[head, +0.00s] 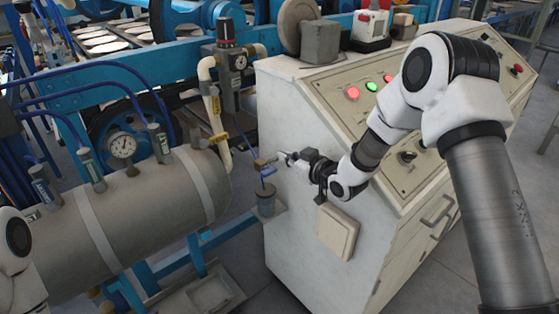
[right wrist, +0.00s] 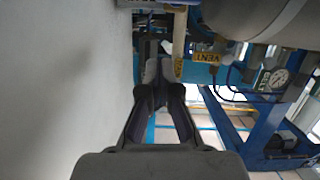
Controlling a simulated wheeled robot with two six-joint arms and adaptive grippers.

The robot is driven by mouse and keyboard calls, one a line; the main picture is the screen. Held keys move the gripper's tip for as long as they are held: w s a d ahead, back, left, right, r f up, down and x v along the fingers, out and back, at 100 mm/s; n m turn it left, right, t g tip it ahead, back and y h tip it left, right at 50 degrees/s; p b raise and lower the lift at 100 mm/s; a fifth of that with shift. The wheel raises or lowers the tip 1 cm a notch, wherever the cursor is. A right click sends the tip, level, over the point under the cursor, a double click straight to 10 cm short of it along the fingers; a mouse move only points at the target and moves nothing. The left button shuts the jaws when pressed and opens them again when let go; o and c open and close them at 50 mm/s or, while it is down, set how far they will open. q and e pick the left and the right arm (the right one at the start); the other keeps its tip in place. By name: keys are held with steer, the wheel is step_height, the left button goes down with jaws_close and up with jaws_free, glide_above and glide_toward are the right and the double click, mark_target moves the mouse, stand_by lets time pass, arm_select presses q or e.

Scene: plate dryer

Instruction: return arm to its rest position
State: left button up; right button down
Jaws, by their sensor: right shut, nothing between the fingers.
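My right gripper (head: 284,158) is at the end of the right arm, which reaches across the front of the control cabinet from the right. Its fingers are shut and empty. In the right wrist view the shut fingers (right wrist: 156,72) point ahead, near a yellow VENT tag (right wrist: 205,57). Part of my left arm shows at the left edge of the head view, but its gripper is out of frame.
The pale control cabinet (head: 290,225) stands right beside the right gripper, with buttons on its sloped panel. A grey tank (head: 145,215) with a gauge (head: 121,145) lies to the left. Blue frame rails and a yellowish pipe (head: 214,115) are close behind.

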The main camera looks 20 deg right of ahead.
steer(key=v, duration=0.6)
steer(key=s+a+f+g+h+p, duration=0.1)
steer(key=s+a+f+g+p, duration=0.2)
steer(key=s+f, duration=0.6)
steer(key=s+a+f+g+p, duration=0.2)
steer(key=s+f+g, duration=0.2)
steer(key=s+f, duration=0.5)
steer(key=s+d+f+m+g+h, duration=0.1)
steer(key=s+f+m+g, duration=0.1)
steer(key=s, duration=0.7)
steer(key=s+d+f+m+g+h, duration=0.1)
steer(key=s+f+g, duration=0.4)
steer(key=s, duration=0.5)
steer(key=shift+s+f+m+h+p, duration=0.3)
steer(key=shift+f+m+h+p, duration=0.25)
steer(key=shift+m+h, duration=0.4)
